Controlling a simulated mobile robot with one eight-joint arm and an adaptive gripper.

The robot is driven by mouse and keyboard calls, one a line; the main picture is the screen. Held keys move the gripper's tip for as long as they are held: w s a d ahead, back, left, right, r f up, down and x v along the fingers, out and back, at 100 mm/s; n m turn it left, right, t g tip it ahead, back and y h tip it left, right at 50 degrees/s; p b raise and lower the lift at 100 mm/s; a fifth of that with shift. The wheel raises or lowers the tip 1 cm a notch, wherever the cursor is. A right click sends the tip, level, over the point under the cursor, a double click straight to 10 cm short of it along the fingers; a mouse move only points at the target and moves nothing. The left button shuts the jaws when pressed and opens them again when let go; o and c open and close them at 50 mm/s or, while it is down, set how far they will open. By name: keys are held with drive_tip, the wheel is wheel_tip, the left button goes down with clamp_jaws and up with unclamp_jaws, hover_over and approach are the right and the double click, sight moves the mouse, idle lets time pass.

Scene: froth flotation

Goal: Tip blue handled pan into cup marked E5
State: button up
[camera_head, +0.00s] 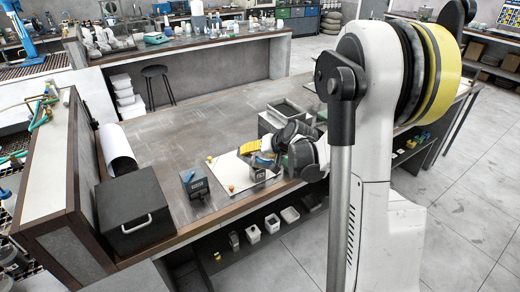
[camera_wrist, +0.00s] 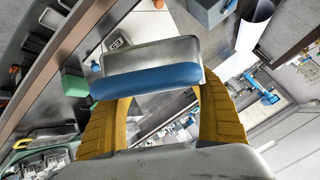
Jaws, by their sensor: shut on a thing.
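My gripper (camera_wrist: 150,85) is shut on the blue-handled pan; its yellow fingers lie on either side of the blue handle (camera_wrist: 146,80). The pan's grey metal body (camera_wrist: 150,54) shows just beyond the handle, and what is inside is hidden. In the head view my gripper (camera_head: 250,147) is over the white sheet on the bench, with a bit of blue (camera_head: 264,161) below it. A small grey container with a dark label (camera_head: 259,174) stands under the gripper, partly covered; its marking is too small to read, so I cannot tell whether it is cup E5.
A dark device with a display (camera_head: 195,184) stands left of the white sheet (camera_head: 232,172). A black box with a handle (camera_head: 135,213) and a white roll (camera_head: 117,150) are farther left. A grey bin (camera_head: 270,122) stands behind my gripper. The bench's middle (camera_head: 185,120) is clear.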

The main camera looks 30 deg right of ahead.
drive_tip(key=shift+s+a+f+n+t+h+b, duration=0.35)
drive_tip(key=shift+a+f+n+t+h+b, duration=0.2)
drive_tip(key=shift+f+h+b, duration=0.3)
drive_tip(key=a+t+h+b, duration=0.1)
drive_tip(key=b, duration=0.1)
drive_tip(key=s+a+f+n+t+b, duration=0.1)
drive_tip(key=b, duration=0.2)
drive_tip(key=shift+s+n+h, duration=0.25)
drive_tip(key=shift+h, duration=0.1)
drive_tip(key=shift+s+a+t+h+b, duration=0.15)
drive_tip(key=shift+a+t+h+b, duration=0.25)
drive_tip(key=shift+b, duration=0.5)
drive_tip(key=shift+d+r, duration=0.1)
drive_tip(key=s+a+n+y+b, duration=0.1)
drive_tip(key=s+a+n+y, duration=0.1)
drive_tip(key=a, duration=0.5)
drive_tip(key=s+a+r+n+y, duration=0.1)
drive_tip(key=a+n+y, duration=0.3)
drive_tip(key=a, duration=0.4)
drive_tip(key=shift+s+a+r+y+b, duration=0.2)
drive_tip(key=shift+s+y+b, duration=0.2)
drive_tip(key=shift+s, duration=0.5)
drive_tip(key=shift+d, duration=0.1)
